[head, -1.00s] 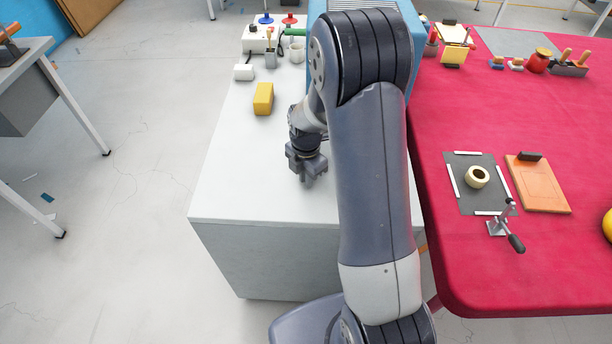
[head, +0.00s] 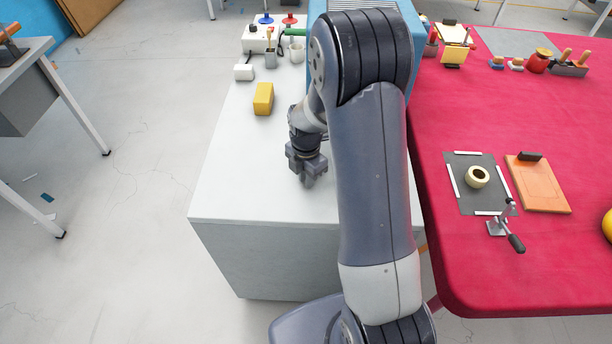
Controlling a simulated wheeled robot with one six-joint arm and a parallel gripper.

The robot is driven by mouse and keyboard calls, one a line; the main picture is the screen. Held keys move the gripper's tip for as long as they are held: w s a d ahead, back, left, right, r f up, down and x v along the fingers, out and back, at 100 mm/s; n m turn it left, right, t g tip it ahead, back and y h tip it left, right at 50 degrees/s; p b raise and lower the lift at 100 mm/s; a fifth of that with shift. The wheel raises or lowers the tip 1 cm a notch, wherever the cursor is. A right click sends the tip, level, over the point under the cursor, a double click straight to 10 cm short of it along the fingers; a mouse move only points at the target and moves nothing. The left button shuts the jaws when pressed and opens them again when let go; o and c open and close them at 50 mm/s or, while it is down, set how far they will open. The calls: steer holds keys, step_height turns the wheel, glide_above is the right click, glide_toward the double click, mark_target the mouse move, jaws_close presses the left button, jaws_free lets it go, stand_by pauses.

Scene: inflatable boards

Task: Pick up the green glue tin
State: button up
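I cannot make out a green glue tin for sure. A small green object (head: 297,31) shows at the far end of the pale bench, beside a white cup, but it is too small and partly covered to tell what it is. My gripper (head: 308,181) hangs over the near part of the bench top, pointing down, well apart from that green object. Its fingers are seen from above and behind, so their opening is unclear. No object shows in it. My arm hides the right part of the bench.
A yellow block (head: 263,99), a small white box (head: 244,72) and a white cup (head: 297,52) stand on the pale bench (head: 235,190). A blue case (head: 318,50) is behind my arm. The red table (head: 460,110) at right holds a tape roll (head: 477,177) and an orange board (head: 540,185).

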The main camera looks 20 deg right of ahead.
steer(key=o, duration=1.4)
